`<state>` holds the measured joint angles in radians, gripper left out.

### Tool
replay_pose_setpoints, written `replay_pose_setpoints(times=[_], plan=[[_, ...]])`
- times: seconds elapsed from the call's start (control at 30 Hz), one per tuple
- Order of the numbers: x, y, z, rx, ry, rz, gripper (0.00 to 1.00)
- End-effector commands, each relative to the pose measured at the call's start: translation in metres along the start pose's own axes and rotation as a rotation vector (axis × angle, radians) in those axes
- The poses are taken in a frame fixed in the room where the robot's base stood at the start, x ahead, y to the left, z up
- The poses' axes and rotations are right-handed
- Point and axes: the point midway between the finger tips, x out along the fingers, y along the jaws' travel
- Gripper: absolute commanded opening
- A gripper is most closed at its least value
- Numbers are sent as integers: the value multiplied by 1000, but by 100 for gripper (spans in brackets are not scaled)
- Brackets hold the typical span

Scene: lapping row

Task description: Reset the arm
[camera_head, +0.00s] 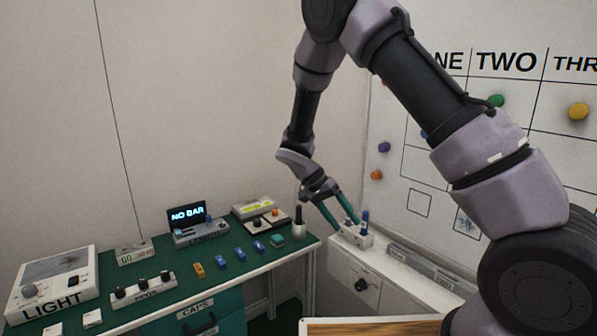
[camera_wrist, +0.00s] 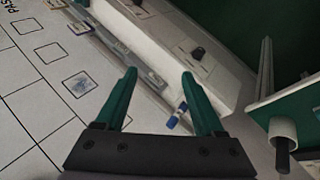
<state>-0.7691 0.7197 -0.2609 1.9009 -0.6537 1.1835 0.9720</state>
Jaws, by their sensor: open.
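My arm reaches down from the upper right in the head view. My gripper (camera_head: 347,226) has two green fingers pointing down and right, spread apart just above a small white holder (camera_head: 352,239) on the ledge by the whiteboard. A blue marker (camera_head: 365,221) stands in that holder close to the fingertips; I cannot tell if they touch. In the wrist view my gripper (camera_wrist: 159,74) is open with nothing held between the fingers. The blue marker (camera_wrist: 174,121) shows beside the right finger there.
A green-topped table (camera_head: 177,291) holds a LIGHT box (camera_head: 55,285), a NO BAR display (camera_head: 187,216), several small blocks and a white cup (camera_head: 299,231). The whiteboard (camera_head: 420,165) with coloured magnets stands behind my arm. A wooden surface (camera_head: 375,328) lies at the bottom.

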Motion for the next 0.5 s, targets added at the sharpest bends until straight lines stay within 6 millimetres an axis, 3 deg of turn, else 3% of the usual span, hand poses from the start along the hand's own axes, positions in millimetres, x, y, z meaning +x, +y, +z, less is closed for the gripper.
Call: replay_pose_setpoints(times=[0.2,0.5], plan=[[-54,72,-19,0,-118,-231,70],[-109,175,-25,-3,-134,-551,70]])
